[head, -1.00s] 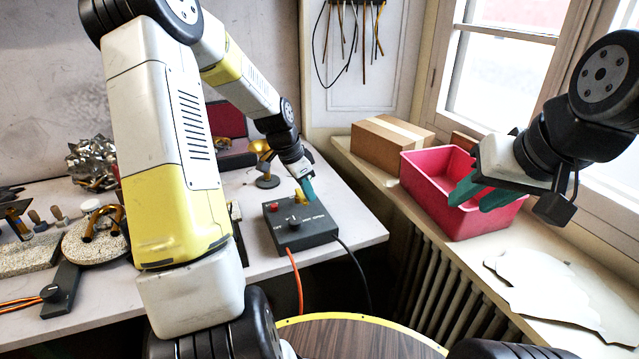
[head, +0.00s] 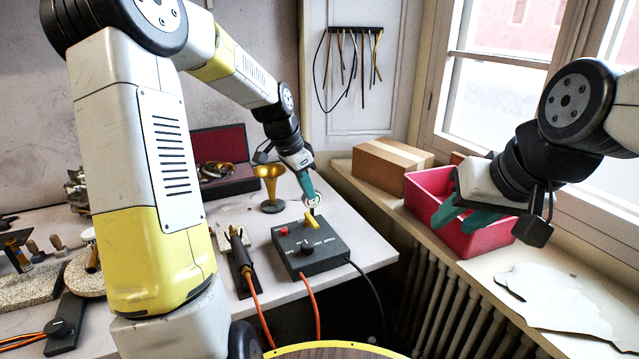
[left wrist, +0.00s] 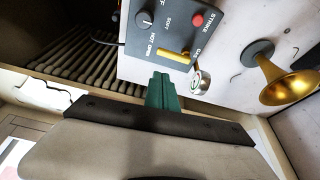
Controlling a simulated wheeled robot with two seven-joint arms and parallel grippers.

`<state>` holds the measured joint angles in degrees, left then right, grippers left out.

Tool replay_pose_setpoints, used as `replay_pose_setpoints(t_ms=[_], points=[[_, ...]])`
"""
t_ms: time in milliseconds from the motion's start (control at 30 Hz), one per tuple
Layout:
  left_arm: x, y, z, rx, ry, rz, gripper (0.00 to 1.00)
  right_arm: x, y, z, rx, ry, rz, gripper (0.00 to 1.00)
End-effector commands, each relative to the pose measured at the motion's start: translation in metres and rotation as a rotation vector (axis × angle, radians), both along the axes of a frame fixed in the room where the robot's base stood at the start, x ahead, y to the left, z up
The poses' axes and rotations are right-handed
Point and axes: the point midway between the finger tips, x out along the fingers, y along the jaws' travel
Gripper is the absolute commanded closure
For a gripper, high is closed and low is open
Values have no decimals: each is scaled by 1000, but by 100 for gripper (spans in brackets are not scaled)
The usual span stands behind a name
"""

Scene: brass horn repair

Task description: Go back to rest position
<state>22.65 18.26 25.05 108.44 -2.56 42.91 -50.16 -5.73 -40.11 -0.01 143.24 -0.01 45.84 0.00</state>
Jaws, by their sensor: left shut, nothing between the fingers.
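My left gripper (head: 310,194) has its teal fingers shut and empty. In the head view its tips show just behind the dark control box (head: 312,248), close to the yellow lever (head: 311,220). In the left wrist view the shut fingers (left wrist: 163,88) point at the box (left wrist: 165,28), with the yellow lever just beyond the tips. A small round metal piece (left wrist: 200,83) shows beside them; I cannot tell if they touch. My right gripper (head: 453,217) is open, its two teal fingers apart, in front of the red bin at the window.
A brass bell on a stand (head: 270,186) and an open red-lined case (head: 222,165) are behind the box. A tool in a holder (head: 240,255) lies left of it. The red bin (head: 490,240) and a cardboard box (head: 388,165) stand on the sill. A radiator (head: 440,300) is below.

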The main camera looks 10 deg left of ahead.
Motion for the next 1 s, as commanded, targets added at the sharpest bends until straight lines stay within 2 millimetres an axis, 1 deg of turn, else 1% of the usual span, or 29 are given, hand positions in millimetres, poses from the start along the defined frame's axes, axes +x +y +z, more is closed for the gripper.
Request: replay_pose_setpoints(t_ms=[67, 133, 167, 267, 300, 367, 400, 467, 500, 567, 600, 700, 800, 900, 1000], points=[[-5, 0, 6, 8, -3, 12, 100, 0, 0, 0, 0, 0, 0, 64], [-14, -1, 16, 21, -8, 41, 100, 0, 0, 0, 0, 0, 0, 64], [-20, -2, 22, 27, -11, 58, 100, 0, 0, 0, 0, 0, 0, 64], [-49, -2, 48, 49, -27, 146, 100, 0, 0, 0, 0, 0, 0, 64], [-62, -2, 59, 53, -36, 191, 100, 0, 0, 0, 0, 0, 0, 64], [-84, -2, 74, 53, -50, 260, 100, 0, 0, 0, 0, 0, 0, 64], [-99, -2, 82, 48, -60, 308, 100, 0, 0, 0, 0, 0, 0, 64], [-121, -1, 94, 33, -75, 378, 100, 0, 0, 0, 0, 0, 0, 64], [-136, 0, 101, 18, -85, 425, 100, 0, 0, 0, 0, 0, 0, 64], [-158, 1, 109, -10, -101, 496, 100, 0, 0, 0, 0, 0, 0, 64], [-173, 1, 114, -34, -109, 541, 100, 0, 0, 0, 0, 0, 0, 64], [-206, 3, 120, -102, -124, 643, 100, 0, 0, 0, 0, 0, 0, 64], [-232, 3, 121, -167, -128, 721, 100, 0, 0, 0, 0, 0, 0, 64], [-248, 3, 119, -217, -126, 772, 100, 0, 0, 0, 0, 0, 0, 64], [-257, 3, 118, -244, -122, 800, 100, 0, 0, 0, 0, 0, 0, 64]])
